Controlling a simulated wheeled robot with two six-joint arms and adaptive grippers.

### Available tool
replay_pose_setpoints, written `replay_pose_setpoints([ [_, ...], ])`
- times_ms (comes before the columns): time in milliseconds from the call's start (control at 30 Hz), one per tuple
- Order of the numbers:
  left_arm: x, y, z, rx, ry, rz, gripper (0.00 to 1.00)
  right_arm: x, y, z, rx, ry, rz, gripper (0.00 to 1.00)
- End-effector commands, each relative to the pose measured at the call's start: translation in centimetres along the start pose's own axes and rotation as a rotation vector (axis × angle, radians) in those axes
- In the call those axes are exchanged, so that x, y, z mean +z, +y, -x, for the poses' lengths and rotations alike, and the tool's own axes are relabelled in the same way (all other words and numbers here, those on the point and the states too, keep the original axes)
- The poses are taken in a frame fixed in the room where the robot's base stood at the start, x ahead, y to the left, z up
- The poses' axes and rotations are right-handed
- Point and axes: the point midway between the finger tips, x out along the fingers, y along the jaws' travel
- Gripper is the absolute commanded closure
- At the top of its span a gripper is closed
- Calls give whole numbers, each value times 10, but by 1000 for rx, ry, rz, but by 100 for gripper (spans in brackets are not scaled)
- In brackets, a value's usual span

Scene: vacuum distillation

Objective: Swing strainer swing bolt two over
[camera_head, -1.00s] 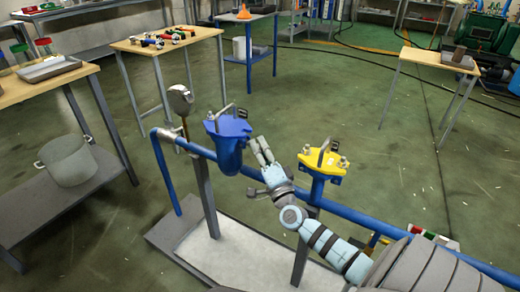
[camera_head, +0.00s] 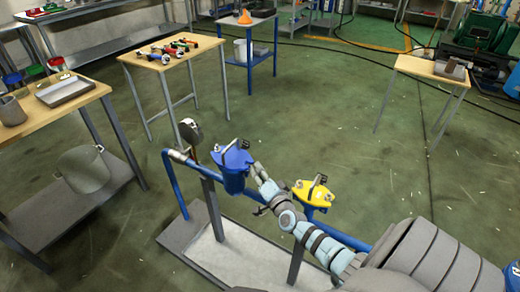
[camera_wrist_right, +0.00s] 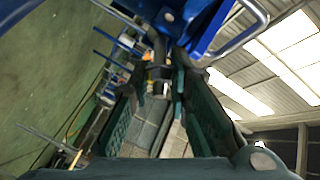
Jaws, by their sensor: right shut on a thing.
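The blue strainer (camera_head: 234,172) stands upright on the blue pipe, with a metal handle and fittings on its lid. My right gripper (camera_head: 258,168) is at the right edge of its lid. In the right wrist view the gripper's fingers (camera_wrist_right: 160,78) converge on a dark, bolt-like piece (camera_wrist_right: 159,50), a swing bolt beside the blue lid (camera_wrist_right: 205,28). The fingers partly hide it. The strainer's lid handle (camera_wrist_right: 246,27) shows at the upper right there. My left gripper is not in view.
The blue pipe (camera_head: 183,198) and a round gauge (camera_head: 190,131) lie left of the blue strainer. A table with tools (camera_head: 150,62), a table with a tray (camera_head: 66,92) and a small table (camera_head: 422,68) stand around. The green floor between is clear.

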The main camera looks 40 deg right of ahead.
Motion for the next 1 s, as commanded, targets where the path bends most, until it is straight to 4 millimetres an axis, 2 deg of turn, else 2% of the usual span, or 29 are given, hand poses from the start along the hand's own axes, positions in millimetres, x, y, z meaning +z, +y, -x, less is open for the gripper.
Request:
replay_pose_setpoints([
  [33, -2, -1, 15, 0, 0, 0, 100, -5, -9, 0, 11, -5, 10, 100],
  [100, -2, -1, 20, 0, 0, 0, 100, -4, -8, -1, 24, -12, 21, 100],
  [433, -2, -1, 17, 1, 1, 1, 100, -1, -3, -1, 31, -16, 28, 100],
  [467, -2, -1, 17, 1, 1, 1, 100, -1, -3, -1, 31, -16, 28, 80],
  [500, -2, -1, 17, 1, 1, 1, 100, -1, -3, -1, 31, -16, 28, 73],
  [533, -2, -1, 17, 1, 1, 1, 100, -1, -3, -1, 31, -16, 28, 72],
  [867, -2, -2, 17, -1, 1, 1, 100, -1, -3, 0, 31, -16, 28, 72],
  [1000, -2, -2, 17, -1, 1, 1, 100, -1, -2, 15, 31, -17, 27, 72],
])
